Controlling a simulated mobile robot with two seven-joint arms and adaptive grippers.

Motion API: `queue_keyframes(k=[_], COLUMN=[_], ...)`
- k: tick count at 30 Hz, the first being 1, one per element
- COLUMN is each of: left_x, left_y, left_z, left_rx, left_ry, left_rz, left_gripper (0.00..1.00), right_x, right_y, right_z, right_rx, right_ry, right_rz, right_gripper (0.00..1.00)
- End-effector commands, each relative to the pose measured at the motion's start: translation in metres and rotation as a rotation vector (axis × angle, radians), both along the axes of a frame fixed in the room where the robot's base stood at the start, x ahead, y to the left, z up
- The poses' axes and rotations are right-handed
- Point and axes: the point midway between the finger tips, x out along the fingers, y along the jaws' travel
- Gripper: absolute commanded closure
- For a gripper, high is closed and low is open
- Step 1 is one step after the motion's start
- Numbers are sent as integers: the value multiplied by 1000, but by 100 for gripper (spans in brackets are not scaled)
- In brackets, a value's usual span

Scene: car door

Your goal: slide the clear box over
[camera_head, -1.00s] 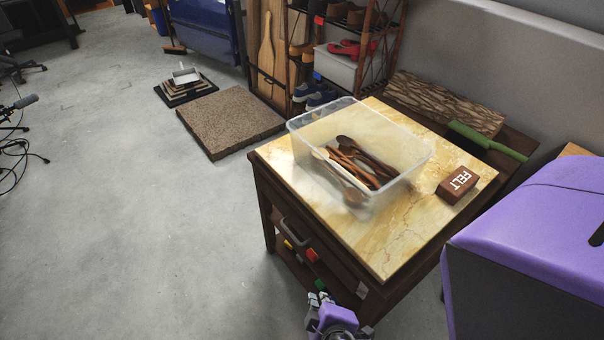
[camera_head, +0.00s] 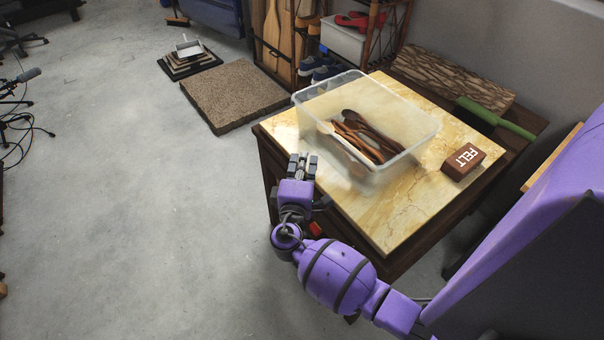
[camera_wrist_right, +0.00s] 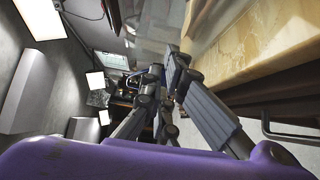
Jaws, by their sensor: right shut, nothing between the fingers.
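The clear box (camera_head: 400,150) sits on the marble-topped table (camera_head: 405,220) with several wooden spoons (camera_head: 365,138) inside it. My right gripper (camera_head: 304,157) is shut and empty. In the head view it appears just left of the box's near left side, by the table's left edge; I cannot tell whether it touches the box. In the right wrist view the fingers (camera_wrist_right: 164,78) show at the centre, with the table top (camera_wrist_right: 265,45) to the upper right. My left gripper is in neither view.
A brown FELT block (camera_head: 463,161) lies on the table right of the box. A brown mat (camera_head: 235,95) lies on the floor at left. The table's front area is clear.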

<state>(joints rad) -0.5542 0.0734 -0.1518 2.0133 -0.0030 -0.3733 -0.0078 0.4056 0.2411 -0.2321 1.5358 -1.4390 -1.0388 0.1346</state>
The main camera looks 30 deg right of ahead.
Motion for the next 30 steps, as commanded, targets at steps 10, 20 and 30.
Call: queue_keyframes(k=[10,20,30], left_x=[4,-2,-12], left_y=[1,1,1], left_z=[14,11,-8], left_rx=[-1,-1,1], left_ry=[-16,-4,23], left_rz=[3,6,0], left_gripper=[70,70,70], right_x=[10,9,11], right_y=[-42,-45,-93], right_z=[1,-1,-7], right_rx=[-1,1,-3], right_ry=[1,3,6], right_rz=[1,0,-3], right_gripper=[100,100,100])
